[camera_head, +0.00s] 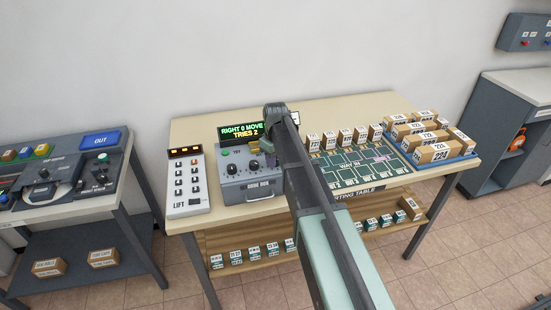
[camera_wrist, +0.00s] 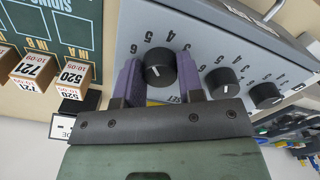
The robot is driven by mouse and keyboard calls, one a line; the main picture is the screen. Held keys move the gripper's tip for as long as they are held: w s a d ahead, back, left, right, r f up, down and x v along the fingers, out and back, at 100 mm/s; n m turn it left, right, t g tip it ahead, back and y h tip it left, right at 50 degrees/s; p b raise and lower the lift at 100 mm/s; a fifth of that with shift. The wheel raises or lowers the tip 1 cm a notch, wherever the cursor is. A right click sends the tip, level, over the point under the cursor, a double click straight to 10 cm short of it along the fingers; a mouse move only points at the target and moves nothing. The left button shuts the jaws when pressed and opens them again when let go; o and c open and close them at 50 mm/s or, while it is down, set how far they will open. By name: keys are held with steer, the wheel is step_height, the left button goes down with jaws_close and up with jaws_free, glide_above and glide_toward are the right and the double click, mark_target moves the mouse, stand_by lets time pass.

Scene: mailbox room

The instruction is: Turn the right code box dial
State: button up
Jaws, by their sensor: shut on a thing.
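The grey code box (camera_head: 232,191) stands on the table, with a display (camera_head: 241,130) above it reading "RIGHT 0 MOVE" and "TRIES 2". Its left dial (camera_head: 231,169) and middle dial (camera_head: 254,165) show in the head view. My gripper (camera_wrist: 158,66) has its purple fingers on either side of the black right dial (camera_wrist: 160,70) and is shut on it. The dial has a white pointer line and numbers around it. The middle dial (camera_wrist: 221,81) and left dial (camera_wrist: 265,95) are free in the wrist view. My arm hides the right dial in the head view.
A white lift panel (camera_head: 186,180) stands left of the code box. Numbered parcels (camera_head: 329,141) and a green sorting mat (camera_head: 345,165) lie to the right, with a blue parcel tray (camera_head: 458,160) beyond. A grey machine with an OUT sign (camera_head: 100,141) stands at far left.

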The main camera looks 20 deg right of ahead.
steer(key=o, duration=0.9)
steer(key=shift+o, duration=0.2)
step_height(320, 180, up, 11)
steer(key=p, duration=1.1)
steer(key=shift+f, duration=0.1)
